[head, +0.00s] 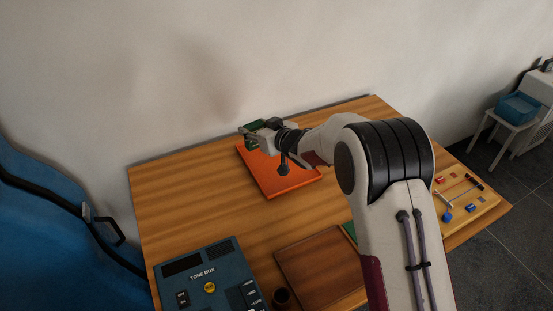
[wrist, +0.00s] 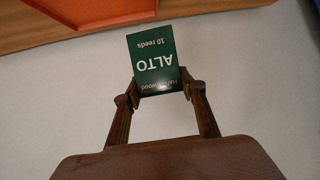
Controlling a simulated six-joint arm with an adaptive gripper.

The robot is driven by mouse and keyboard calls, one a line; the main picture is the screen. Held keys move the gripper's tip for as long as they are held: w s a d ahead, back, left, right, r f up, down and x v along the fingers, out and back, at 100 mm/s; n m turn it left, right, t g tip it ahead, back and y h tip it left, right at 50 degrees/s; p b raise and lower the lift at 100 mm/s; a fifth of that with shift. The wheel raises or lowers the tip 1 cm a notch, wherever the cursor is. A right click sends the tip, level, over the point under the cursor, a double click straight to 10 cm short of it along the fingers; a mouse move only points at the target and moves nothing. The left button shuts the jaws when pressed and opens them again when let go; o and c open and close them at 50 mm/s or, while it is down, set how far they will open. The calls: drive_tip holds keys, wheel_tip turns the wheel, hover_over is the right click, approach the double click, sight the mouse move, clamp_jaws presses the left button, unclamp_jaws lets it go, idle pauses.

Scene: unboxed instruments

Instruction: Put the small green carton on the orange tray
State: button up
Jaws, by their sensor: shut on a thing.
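The small green carton (wrist: 155,60), printed "ALTO 10 reeds", is held between the two fingers of my gripper (wrist: 160,90) in the wrist view. In the head view only parts of the carton (head: 251,143) show, mostly hidden behind my gripper (head: 250,134). The orange tray (head: 277,179) lies near the back edge of the table. My gripper is above the tray's far side, with the carton off the surface. In the wrist view the tray (wrist: 90,12) shows at the top left, apart from the carton. My arm hides part of the tray.
The wooden table (head: 190,205) has free room left of the tray. A blue tone box (head: 208,278), a small dark cup (head: 281,297) and a brown board (head: 318,265) are at the front. A board with small tools (head: 465,196) lies at the right. A wall rises behind.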

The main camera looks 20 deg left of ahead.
drive_tip(key=w+d+r+m+t+h, duration=0.1)
drive_tip(key=w+d, duration=0.3)
drive_tip(key=w, duration=0.1)
drive_tip(key=shift+w+m, duration=0.3)
drive_tip(key=shift+w, duration=0.05)
drive_tip(key=shift+d, duration=0.1)
hover_over(275, 159)
wheel_tip(275, 159, down, 6)
drive_tip(key=shift+f, duration=0.2)
idle(0.3)
drive_tip(key=shift+f, duration=1.75)
drive_tip(key=shift+f, duration=0.2)
